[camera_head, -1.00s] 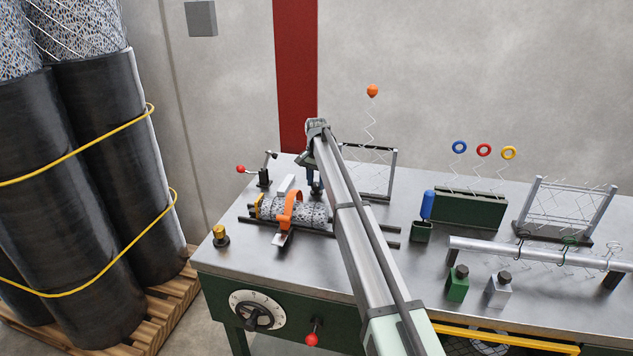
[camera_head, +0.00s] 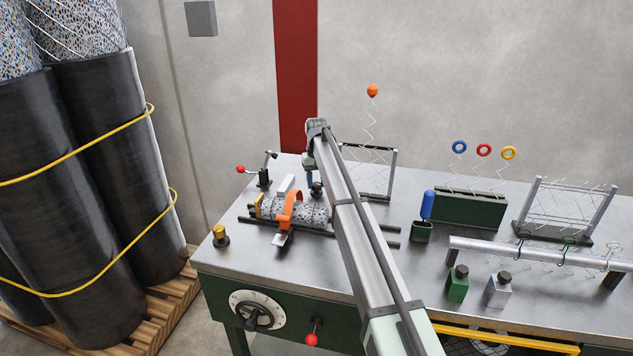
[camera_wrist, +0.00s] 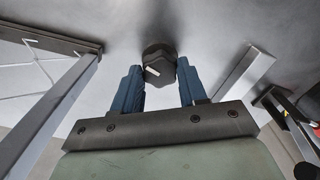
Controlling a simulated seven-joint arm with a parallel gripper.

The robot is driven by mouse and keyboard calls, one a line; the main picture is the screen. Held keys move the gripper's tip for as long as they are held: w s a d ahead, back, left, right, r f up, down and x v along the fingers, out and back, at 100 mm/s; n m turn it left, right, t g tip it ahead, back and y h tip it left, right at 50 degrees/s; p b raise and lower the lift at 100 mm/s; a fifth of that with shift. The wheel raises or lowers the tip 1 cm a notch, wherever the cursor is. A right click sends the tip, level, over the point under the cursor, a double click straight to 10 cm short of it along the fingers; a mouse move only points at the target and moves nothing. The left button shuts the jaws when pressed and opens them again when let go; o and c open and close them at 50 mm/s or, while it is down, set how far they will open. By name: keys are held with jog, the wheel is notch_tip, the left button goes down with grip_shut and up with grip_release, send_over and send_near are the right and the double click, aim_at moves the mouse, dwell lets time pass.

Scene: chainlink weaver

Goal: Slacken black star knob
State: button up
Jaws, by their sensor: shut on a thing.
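The black star knob (camera_wrist: 159,65) stands on the steel bench top, with a white mark on its face, in the wrist view. My gripper (camera_wrist: 158,80) has its two blue fingers on either side of the knob and is shut on it. In the head view the knob (camera_head: 317,188) is a small dark shape under my gripper (camera_head: 313,180), partly hidden by the arm and wrist.
A mesh roll under an orange strap (camera_head: 285,208) lies just left of my arm. A pale bar (camera_head: 285,185) and a red-ball lever (camera_head: 241,169) are further left. A wire-mesh frame (camera_head: 393,174) stands close on the right. A separate dial (camera_head: 258,311) is on the bench front.

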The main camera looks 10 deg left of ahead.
aim_at(317, 183)
jog(key=n, duration=0.5)
jog(key=shift+n, duration=0.3)
jog(key=n, duration=0.5)
jog(key=shift+n, duration=0.3)
jog(key=o, duration=1.1)
jog(key=shift+c, duration=0.2)
jog(key=shift+r, duration=0.1)
notch_tip(317, 183, up, 14)
jog(key=shift+f, duration=0.2)
